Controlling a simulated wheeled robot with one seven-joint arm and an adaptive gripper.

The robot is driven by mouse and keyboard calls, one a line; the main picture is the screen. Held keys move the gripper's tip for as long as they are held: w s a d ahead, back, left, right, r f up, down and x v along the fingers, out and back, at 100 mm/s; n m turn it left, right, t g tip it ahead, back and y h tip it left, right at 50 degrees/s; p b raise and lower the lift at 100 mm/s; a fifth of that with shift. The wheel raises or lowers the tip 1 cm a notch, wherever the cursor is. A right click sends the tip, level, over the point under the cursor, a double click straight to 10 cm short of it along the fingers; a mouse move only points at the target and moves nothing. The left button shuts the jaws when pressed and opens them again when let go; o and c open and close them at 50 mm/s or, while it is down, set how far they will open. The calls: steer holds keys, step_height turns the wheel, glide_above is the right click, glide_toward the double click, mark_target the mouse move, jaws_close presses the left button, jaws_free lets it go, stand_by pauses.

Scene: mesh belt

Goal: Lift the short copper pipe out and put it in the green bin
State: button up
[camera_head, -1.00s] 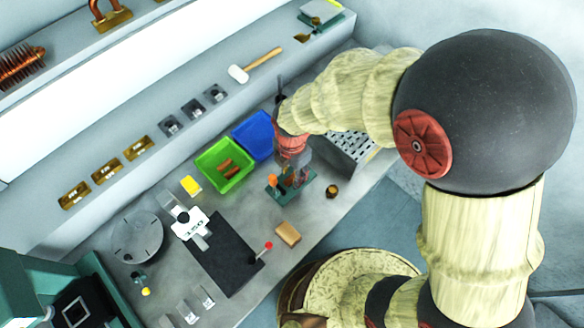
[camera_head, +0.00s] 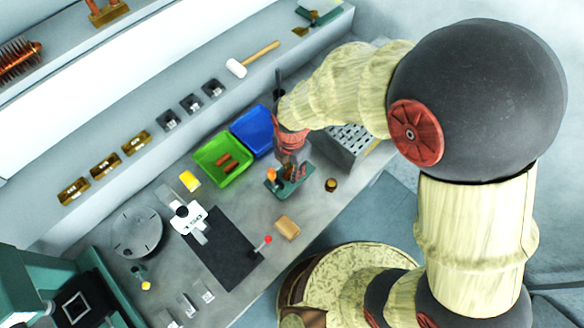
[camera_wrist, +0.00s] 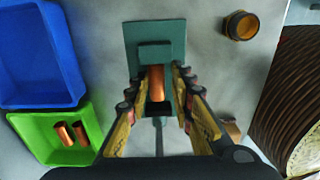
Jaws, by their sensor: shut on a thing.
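The short copper pipe (camera_wrist: 156,82) shows between the fingers of my gripper (camera_wrist: 158,98) in the wrist view. My gripper is shut on it, over a teal stand (camera_wrist: 141,30) with a raised block. I cannot tell whether the pipe still touches the stand. In the head view my gripper (camera_head: 288,172) is at the stand (camera_head: 293,187), and the fingers hide most of the pipe. The green bin (camera_head: 205,153) stands left of the stand and holds two copper pipes. The bin also shows at lower left in the wrist view (camera_wrist: 40,145).
A blue bin (camera_head: 262,120) adjoins the green bin. A perforated metal box (camera_head: 350,143) stands right of my gripper. A small brass-coloured round part (camera_head: 331,185) and a tan block (camera_head: 287,227) lie near the bench edge. A mallet (camera_head: 252,60) lies on the shelf behind.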

steer(key=o, duration=0.9)
steer(key=shift+w+a, duration=0.25)
steer(key=shift+s+d+r+p, duration=0.1)
steer(key=shift+r+p, duration=0.65)
steer(key=shift+r, duration=3.15)
